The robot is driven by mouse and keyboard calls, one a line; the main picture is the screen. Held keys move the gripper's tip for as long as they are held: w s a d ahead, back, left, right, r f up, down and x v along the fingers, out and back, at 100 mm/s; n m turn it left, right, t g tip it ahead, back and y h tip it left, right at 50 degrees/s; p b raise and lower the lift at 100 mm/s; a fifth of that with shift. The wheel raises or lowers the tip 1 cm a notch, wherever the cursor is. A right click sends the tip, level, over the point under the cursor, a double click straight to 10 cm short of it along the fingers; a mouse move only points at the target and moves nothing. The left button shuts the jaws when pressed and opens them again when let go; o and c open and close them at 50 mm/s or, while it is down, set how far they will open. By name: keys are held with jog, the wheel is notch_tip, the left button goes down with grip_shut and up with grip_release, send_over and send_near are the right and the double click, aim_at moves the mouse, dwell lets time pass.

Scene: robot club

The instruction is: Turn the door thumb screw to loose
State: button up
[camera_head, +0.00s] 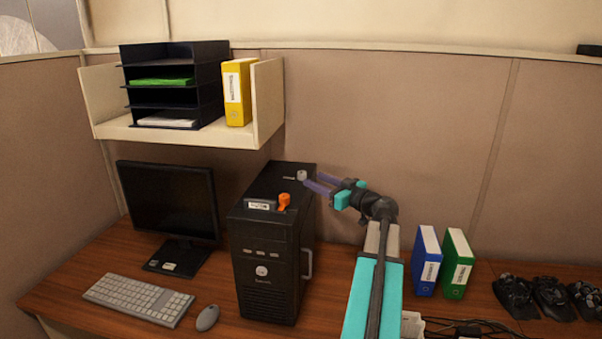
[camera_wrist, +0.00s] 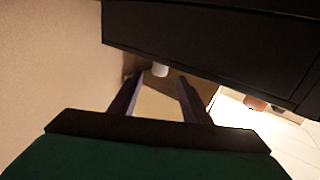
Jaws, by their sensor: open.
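The black computer tower (camera_head: 272,250) stands on the desk, and part of it fills the top of the wrist view (camera_wrist: 210,40). A small pale grey knob, apparently the thumb screw (camera_head: 301,175), sits at the rear of the tower's top. It also shows in the wrist view (camera_wrist: 160,70), just beyond the fingertips and between their lines. A short pale mark lies to its left. My gripper (camera_head: 309,182) reaches in from the right with its purple fingers apart. In the wrist view my gripper (camera_wrist: 158,82) is open and empty. I cannot tell whether a fingertip touches the knob.
An orange lever (camera_head: 285,201) and a labelled plate (camera_head: 261,206) sit on the tower's top front. A monitor (camera_head: 168,205) stands left, below a shelf (camera_head: 180,134). Blue (camera_head: 427,262) and green (camera_head: 457,265) binders stand right of my arm. The wall is close behind.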

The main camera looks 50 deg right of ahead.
aim_at(305, 175)
jog(key=w+p, duration=0.2)
jog(key=w, duration=0.5)
jog(key=shift+w+d+p, duration=0.1)
jog(key=shift+w+p, duration=0.2)
jog(key=shift+p, duration=0.05)
